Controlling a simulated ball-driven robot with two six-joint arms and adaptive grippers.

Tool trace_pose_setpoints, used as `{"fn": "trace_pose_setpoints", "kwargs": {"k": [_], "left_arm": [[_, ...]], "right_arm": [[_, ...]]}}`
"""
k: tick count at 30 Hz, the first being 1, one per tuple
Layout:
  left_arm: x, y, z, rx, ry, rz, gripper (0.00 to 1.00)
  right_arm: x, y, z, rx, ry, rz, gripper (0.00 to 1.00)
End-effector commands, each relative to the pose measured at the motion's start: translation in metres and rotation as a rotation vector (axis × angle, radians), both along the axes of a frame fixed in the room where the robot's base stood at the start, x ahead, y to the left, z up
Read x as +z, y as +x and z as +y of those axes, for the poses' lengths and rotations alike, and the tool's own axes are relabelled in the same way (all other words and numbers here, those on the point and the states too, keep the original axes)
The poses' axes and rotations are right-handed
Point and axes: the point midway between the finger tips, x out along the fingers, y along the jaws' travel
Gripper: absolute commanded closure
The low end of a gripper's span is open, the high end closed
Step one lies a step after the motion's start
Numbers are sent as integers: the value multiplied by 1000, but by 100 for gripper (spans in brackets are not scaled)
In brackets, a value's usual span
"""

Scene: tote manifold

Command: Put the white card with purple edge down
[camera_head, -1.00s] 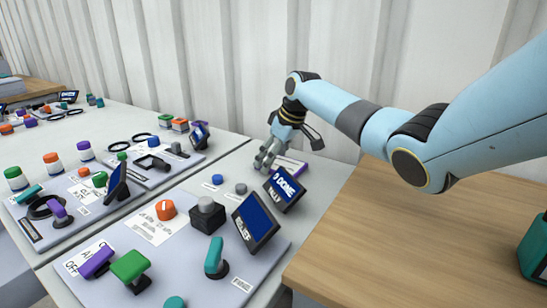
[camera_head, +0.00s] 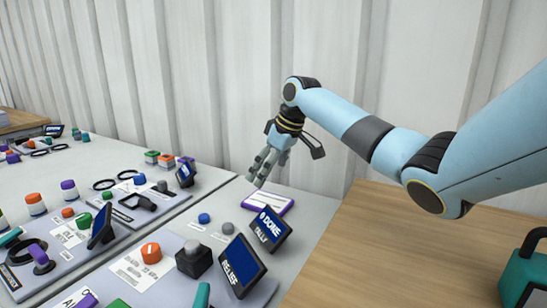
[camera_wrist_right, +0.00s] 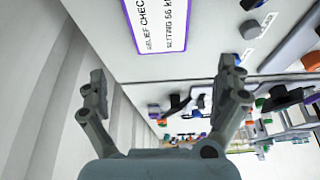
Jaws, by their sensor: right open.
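My left gripper is not in view.
A corrugated wall (camera_head: 230,80) rises behind. A wooden table (camera_head: 380,245) lies to the right.

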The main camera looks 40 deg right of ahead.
Motion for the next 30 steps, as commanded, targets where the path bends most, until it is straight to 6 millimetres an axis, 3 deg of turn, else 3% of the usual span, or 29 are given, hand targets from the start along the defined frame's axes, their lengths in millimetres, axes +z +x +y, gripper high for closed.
{"fn": "trace_pose_setpoints", "kwargs": {"k": [3,7,26,30], "left_arm": [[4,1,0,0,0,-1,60],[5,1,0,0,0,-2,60],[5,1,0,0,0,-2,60],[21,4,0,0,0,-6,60]], "right_arm": [[19,-7,-2,0,-2,-1,0],[29,-12,-3,1,0,0,0],[32,-12,-3,0,1,0,0],[49,-12,-3,0,1,-4,0]]}}
